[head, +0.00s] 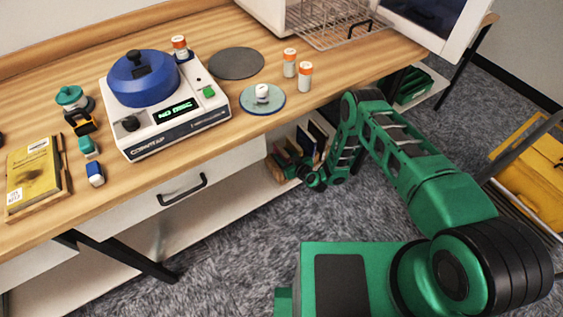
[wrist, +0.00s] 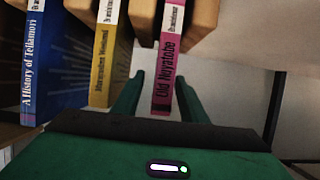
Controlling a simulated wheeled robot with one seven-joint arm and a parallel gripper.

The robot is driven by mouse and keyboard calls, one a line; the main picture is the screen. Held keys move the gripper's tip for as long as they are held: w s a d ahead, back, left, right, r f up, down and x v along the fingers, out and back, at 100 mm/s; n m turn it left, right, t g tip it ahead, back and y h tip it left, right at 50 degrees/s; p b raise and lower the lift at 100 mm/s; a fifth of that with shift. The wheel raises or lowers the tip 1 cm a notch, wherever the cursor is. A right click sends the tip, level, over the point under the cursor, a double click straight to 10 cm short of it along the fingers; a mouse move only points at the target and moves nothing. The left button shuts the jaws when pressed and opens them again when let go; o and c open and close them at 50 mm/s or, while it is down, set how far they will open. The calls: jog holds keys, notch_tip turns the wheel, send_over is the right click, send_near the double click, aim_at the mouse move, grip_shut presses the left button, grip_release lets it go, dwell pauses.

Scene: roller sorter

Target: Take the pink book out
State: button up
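The pink book (wrist: 170,58), its spine lettered "Old Nuyatobe", stands upright in the wrist view. My gripper (wrist: 159,78) has one green finger on each side of the lower spine. The fingers are apart, with a visible gap between the left finger and the book; the right finger is very close to the spine, and I cannot tell whether it touches. In the head view my gripper (head: 312,179) is low at the shelf under the table, in front of the books. The pink book is not clearly made out there.
A yellow book (wrist: 104,50) and a blue book (wrist: 38,62) stand left of the pink one. Wooden pieces (wrist: 200,18) flank its top. Free space lies to its right, before a dark upright post (wrist: 273,110). The wooden tabletop (head: 225,120) is above my gripper.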

jog(key=shift+x, duration=0.95)
grip_shut()
jog(key=shift+r, duration=0.1)
